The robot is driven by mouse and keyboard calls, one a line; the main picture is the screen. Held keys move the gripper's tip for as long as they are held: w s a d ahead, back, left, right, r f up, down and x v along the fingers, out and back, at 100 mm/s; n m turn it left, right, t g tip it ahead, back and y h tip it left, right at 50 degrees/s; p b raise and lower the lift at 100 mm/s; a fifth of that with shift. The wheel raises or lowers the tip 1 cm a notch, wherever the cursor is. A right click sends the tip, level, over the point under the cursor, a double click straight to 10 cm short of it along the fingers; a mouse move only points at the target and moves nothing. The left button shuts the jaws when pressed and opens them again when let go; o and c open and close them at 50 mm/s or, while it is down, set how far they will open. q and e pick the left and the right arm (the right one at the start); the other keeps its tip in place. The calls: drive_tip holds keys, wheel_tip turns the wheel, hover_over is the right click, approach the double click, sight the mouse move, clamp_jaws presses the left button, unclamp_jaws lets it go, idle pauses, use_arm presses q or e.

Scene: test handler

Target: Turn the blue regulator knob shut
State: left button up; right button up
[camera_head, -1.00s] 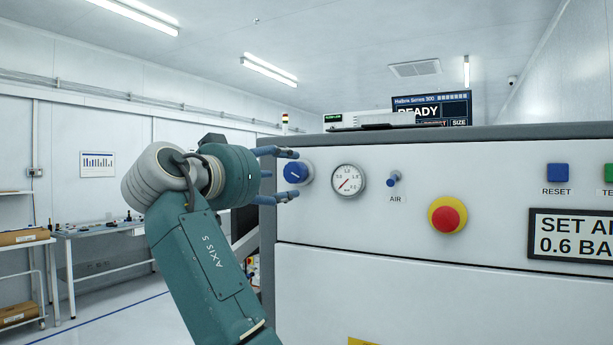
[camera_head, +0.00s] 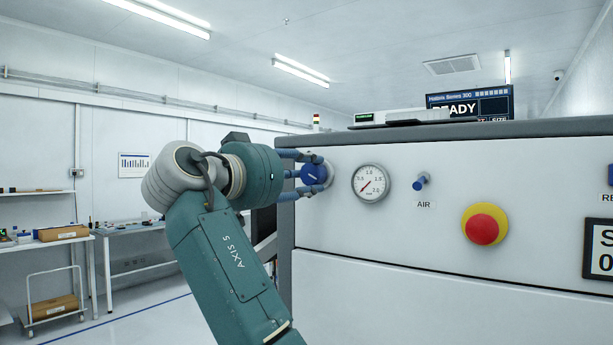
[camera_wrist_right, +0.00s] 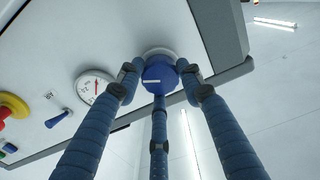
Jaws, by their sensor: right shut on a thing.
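The blue regulator knob (camera_head: 314,174) sits on the front panel of the white machine, left of the round gauge (camera_head: 370,183). A pale mark shows on its face. My right gripper (camera_head: 318,175) has its blue fingers around the knob and is shut on it. In the right wrist view the knob (camera_wrist_right: 158,77) lies between the fingertips (camera_wrist_right: 160,80), with the panel behind it. The gauge also shows in the wrist view (camera_wrist_right: 94,88), its red needle visible. My left gripper is not in view.
Right of the gauge are a blue AIR toggle (camera_head: 421,183) and a red emergency button (camera_head: 483,225) on a yellow ring. A READY screen (camera_head: 466,105) stands on top of the machine. A bench (camera_head: 140,228) and a cart stand at the left wall.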

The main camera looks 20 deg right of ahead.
drive_tip(key=shift+f+n, duration=0.2)
drive_tip(key=shift+n, duration=0.1)
drive_tip(key=shift+d+n, duration=0.1)
drive_tip(key=shift+n, duration=0.9)
drive_tip(key=n, duration=0.3)
drive_tip(key=shift+f+n, duration=0.1)
drive_tip(key=shift+n, duration=0.2)
drive_tip(key=n, duration=0.3)
drive_tip(key=shift+n+p, duration=0.3)
drive_tip(key=n, duration=0.3)
drive_tip(key=shift+n, duration=0.3)
drive_tip(key=n, duration=0.9)
drive_tip(key=shift+r+n, duration=0.25)
drive_tip(key=shift+n, duration=0.05)
drive_tip(key=shift+r+n, duration=0.1)
drive_tip(key=shift+n, duration=0.2)
